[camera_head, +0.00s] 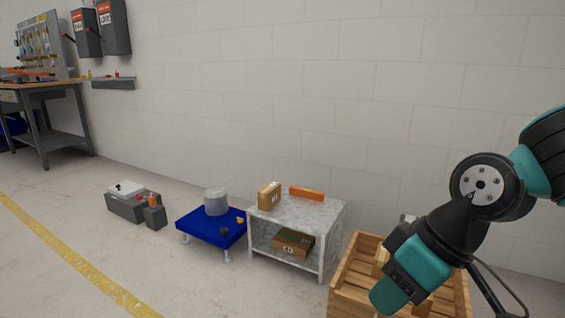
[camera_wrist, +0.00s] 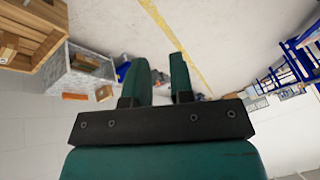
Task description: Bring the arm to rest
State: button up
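My arm comes in from the right in the head view, bent, with my gripper (camera_head: 386,298) pointing down and left in front of the wooden crate. In the wrist view my gripper (camera_wrist: 160,68) shows two teal fingers standing apart with a clear gap. Nothing is between them. The fingers touch no object in the wrist view. In the head view the arm hides part of the crate and what lies in it.
The wooden crate (camera_head: 345,292) stands at lower right. Left of it are a grey shelf table (camera_head: 330,222) with boxes, a blue platform (camera_head: 194,227) bearing a grey cylinder (camera_head: 216,202), and a grey toolbox (camera_head: 125,206). A workbench (camera_head: 62,88) stands far left. The floor at front left is clear.

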jog(key=s+r+m+g, duration=0.1)
jog(key=s+r, duration=0.2)
jog(key=s, duration=0.6)
notch_tip(320, 180, up, 36)
jog(key=p, duration=3.5)
jog(key=shift+d+f+h+p, duration=0.15)
jog(key=shift+d+h+p, duration=0.15)
jog(key=shift+h+p, duration=0.1)
jog(key=shift+w, duration=0.1)
